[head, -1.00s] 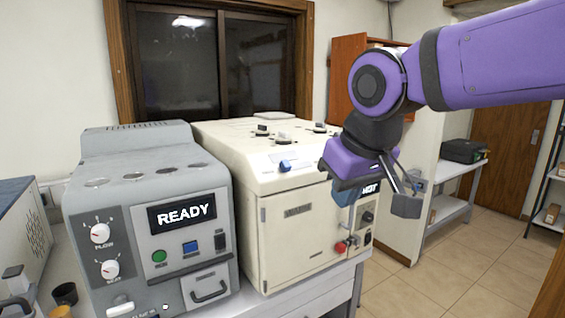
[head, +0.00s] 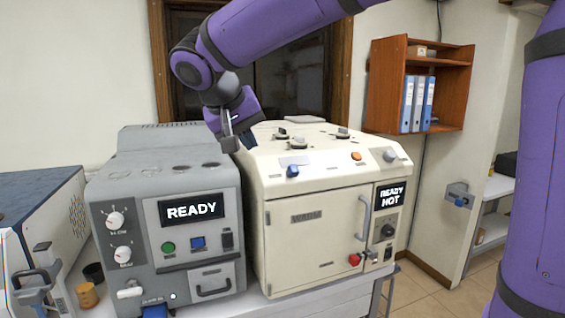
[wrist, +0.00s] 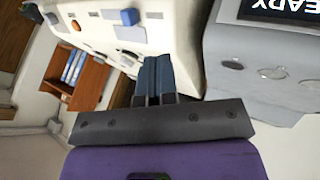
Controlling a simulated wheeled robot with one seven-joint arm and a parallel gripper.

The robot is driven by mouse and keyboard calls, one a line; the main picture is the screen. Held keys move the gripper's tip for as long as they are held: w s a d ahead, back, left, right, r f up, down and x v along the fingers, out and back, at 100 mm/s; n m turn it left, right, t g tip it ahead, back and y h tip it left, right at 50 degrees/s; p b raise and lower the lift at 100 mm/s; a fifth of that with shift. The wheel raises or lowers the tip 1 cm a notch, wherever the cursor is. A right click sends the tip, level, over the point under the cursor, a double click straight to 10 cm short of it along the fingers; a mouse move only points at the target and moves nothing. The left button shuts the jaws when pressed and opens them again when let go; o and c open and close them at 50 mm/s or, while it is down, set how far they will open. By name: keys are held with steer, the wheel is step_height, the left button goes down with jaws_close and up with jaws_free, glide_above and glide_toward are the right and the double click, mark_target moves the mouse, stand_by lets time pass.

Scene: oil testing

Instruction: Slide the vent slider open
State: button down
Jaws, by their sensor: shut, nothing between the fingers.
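The cream oven (head: 318,240) stands right of the grey unit. A small blue knob (head: 292,171), which looks like the vent slider, sits by a pale plate on its sloped upper front; the frames do not show how far it has slid. The blue knob also shows in the wrist view (wrist: 129,17). In the wrist view my gripper's blue fingers (wrist: 153,78) lie together.
The grey unit (head: 165,235) reads READY. The oven carries black-knobbed vents on top, an orange button (head: 356,156), a door handle (head: 363,218) and a red knob (head: 354,260). A wooden shelf (head: 445,60) with blue binders hangs at right. The floor at right is partly clear.

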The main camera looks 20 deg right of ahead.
mark_target(316, 172)
steer(key=x, duration=0.9)
steer(key=d, duration=0.3)
steer(key=shift+w+d+f, duration=0.15)
steer(key=shift+f, duration=0.15)
steer(key=shift+d, duration=0.6)
steer(key=shift+d, duration=0.1)
steer(key=d, duration=0.7)
steer(key=shift+d, duration=0.25)
